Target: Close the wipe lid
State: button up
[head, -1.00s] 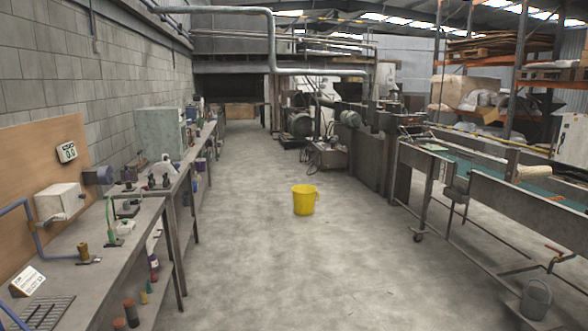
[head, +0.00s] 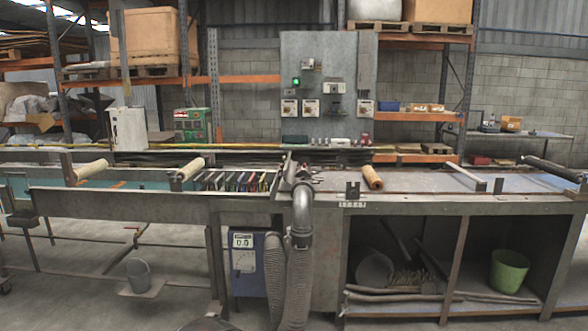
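I cannot make out a wipe lid or a wipe container for certain in the head view. Small items stand along the back ledge above the bench, including a dark box (head: 295,140), but they are too small to tell apart. My gripper is not in view.
A grey bucket (head: 138,274) stands low at left; a green bucket (head: 509,270) sits under the bench. A control panel (head: 328,85) stands behind.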

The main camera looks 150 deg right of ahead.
aim_at(289, 178)
jog(key=z, duration=0.2)
jog(key=k, duration=0.2)
jog(key=z, duration=4.8)
